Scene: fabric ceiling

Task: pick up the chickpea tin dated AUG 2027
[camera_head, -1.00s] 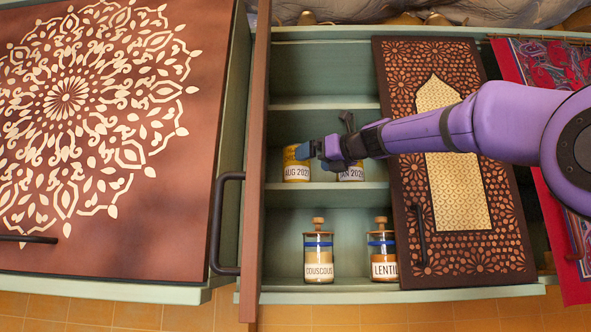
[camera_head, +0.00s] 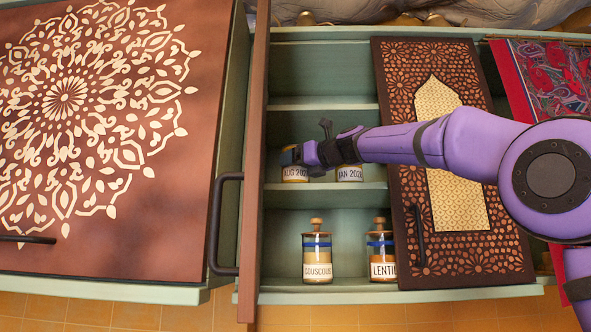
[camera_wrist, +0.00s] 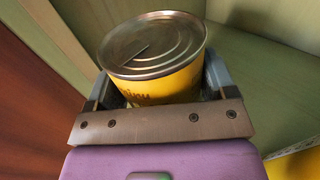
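A yellow tin (camera_head: 295,179) labelled AUG 202-something stands upright on the middle shelf of the open cabinet; its last digit is too small to read surely. A second tin (camera_head: 349,174), labelled JAN with a 202-something year, stands to its right. My gripper (camera_head: 297,155) is at the AUG tin and hides its upper part in the head view. In the wrist view the yellow tin (camera_wrist: 160,84), with its metal lid, sits between my two fingers (camera_wrist: 160,82), one on each side. I cannot tell whether both fingers touch it.
Jars labelled COUSCOUS (camera_head: 317,258) and LENTIL (camera_head: 382,257) stand on the shelf below. The open brown door edge (camera_head: 256,200) is close on the left. A patterned door panel (camera_head: 450,160) covers the right side, beneath my arm. The upper shelf (camera_head: 320,103) is clear.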

